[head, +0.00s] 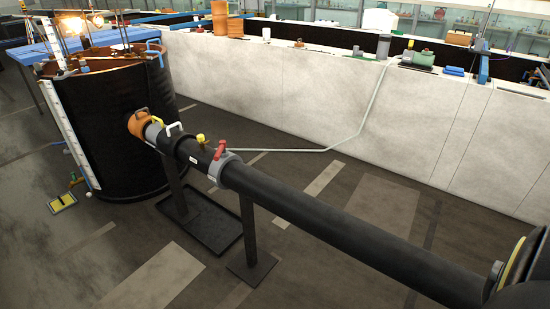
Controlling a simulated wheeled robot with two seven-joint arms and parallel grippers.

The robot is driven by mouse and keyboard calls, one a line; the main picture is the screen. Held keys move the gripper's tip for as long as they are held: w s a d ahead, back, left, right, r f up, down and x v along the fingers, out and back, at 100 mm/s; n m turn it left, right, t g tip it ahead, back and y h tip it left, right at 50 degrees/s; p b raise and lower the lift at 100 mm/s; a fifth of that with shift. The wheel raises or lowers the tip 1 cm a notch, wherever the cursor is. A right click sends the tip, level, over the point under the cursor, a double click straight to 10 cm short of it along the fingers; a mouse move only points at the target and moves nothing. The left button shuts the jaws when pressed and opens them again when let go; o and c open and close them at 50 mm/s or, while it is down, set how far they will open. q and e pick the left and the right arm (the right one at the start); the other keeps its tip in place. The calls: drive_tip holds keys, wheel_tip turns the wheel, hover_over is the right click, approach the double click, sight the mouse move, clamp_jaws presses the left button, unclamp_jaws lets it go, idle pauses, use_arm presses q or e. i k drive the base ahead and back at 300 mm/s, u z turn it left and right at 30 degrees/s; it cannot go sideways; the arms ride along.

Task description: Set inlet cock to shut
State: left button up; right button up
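A long black pipe (340,225) runs from a large black round tank (115,125) at the left to the lower right. Several fittings sit on the pipe near the tank: an orange fitting (138,124) with a dark handle, a white looped handle (173,129), a small yellow-topped cock (201,139), and a red lever (219,150) on a grey collar (222,166). I cannot tell which is the inlet cock, as the labels are too small to read. The red lever stands tilted above the pipe. Neither of my grippers is in view.
Stands hold the pipe up, with a black tray (210,232) on the floor below. A long pale wall (330,110) with objects on its top runs behind. A blue table (60,50) stands behind the tank. The floor in front of the pipe is mostly clear.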

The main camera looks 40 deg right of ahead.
sight(221, 150)
drive_tip(key=z, duration=1.25)
drive_tip(key=i, duration=0.95)
drive_tip(key=u, duration=1.15)
drive_tip(key=i, duration=0.5)
drive_tip(key=u, duration=0.55)
